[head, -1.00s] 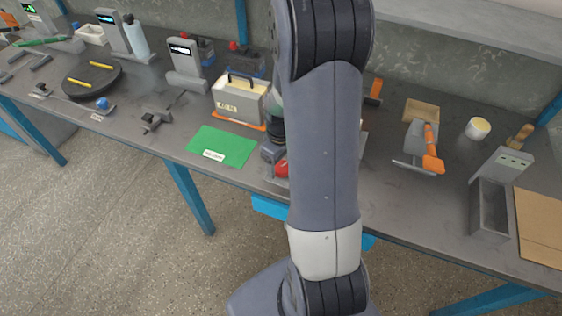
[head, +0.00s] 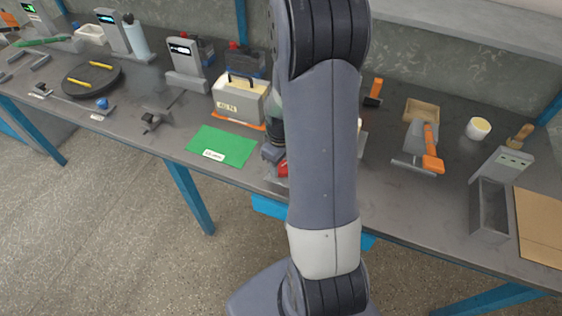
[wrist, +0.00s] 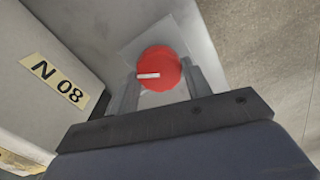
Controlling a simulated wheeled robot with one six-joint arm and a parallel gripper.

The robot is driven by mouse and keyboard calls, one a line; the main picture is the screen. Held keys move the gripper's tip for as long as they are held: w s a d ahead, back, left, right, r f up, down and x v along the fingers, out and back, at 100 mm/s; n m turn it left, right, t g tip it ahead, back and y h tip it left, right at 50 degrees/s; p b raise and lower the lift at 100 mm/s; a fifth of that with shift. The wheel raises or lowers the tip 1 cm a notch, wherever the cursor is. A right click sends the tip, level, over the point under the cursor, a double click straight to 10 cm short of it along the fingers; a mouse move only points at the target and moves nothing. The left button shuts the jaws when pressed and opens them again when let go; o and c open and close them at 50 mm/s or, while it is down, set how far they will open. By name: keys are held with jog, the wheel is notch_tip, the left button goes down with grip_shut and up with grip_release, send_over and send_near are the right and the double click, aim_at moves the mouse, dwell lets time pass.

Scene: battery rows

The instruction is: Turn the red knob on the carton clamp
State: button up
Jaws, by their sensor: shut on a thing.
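The red knob (wrist: 158,68) is round, with a white line on its face that lies nearly level in the wrist view. It sits on a pale grey plate (wrist: 135,48) of the clamp. My gripper (wrist: 160,72) is shut on the knob, with one dark finger on each side of it. In the head view a small part of the red knob (head: 283,169) shows at the left edge of my arm, near the table's front edge. My arm hides most of the clamp there.
A pale box labelled N 08 (wrist: 55,82) stands close to the left of the knob in the wrist view. In the head view, a green mat (head: 222,146) and a handled case (head: 240,98) are left of my arm. An orange-handled tool (head: 432,150) lies to the right.

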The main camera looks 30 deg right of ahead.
jog(key=m+b, duration=0.1)
jog(key=m, duration=0.4)
jog(key=shift+d+m+b, duration=0.1)
jog(key=shift+m+b, duration=0.2)
jog(key=shift+b, duration=0.05)
jog(key=m+b, duration=0.1)
jog(key=m, duration=0.5)
jog(key=m+b, duration=0.1)
jog(key=m, duration=0.5)
jog(key=shift+m, duration=0.4)
jog(key=m, duration=0.6)
jog(key=shift+s+d+b, duration=0.1)
jog(key=shift+b, duration=0.25)
jog(key=shift+m, duration=0.3)
jog(key=o, duration=1)
